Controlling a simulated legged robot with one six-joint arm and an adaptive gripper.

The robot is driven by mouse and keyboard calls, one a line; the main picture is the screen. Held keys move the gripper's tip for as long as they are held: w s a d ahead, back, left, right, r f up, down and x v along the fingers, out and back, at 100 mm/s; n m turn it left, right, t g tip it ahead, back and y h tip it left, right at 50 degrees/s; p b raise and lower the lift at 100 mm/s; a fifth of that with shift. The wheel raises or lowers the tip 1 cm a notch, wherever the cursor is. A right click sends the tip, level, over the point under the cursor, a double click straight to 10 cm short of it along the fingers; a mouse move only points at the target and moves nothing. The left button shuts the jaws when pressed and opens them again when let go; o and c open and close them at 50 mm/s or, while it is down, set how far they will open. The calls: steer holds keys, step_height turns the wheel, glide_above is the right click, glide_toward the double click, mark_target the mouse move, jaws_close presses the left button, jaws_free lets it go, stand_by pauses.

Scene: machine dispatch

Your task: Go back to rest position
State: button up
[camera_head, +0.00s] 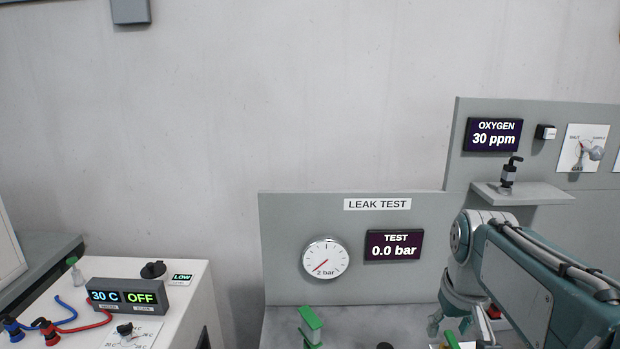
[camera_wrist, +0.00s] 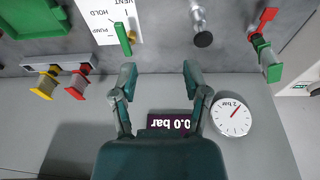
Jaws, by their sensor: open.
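My gripper (camera_wrist: 159,72) is open in the wrist view, its two teal fingers spread with nothing between them. It hangs over the leak test bench, and the wrist picture is upside down. In the head view my gripper (camera_head: 460,324) is at the lower right, in front of the leak test panel (camera_head: 285,225), partly hidden by my own arm. A green lever (camera_wrist: 123,38) on a white VENT/HOLD/PUMP label lies beyond the left fingertip, apart from it. A metal fitting with a black end (camera_wrist: 202,38) stands beyond the right fingertip.
A red and green valve (camera_wrist: 265,55), yellow (camera_wrist: 43,88) and red (camera_wrist: 77,86) knobs flank the gripper. The gauge (camera_head: 326,258) and 0.0 bar display (camera_head: 394,245) are on the panel. A small shelf (camera_head: 522,194) holds a black-topped fitting (camera_head: 509,175). A heater unit (camera_head: 125,297) stands left.

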steer(key=s+a+f+t, duration=0.3)
steer(key=s+a, duration=0.4)
steer(key=s, duration=0.6)
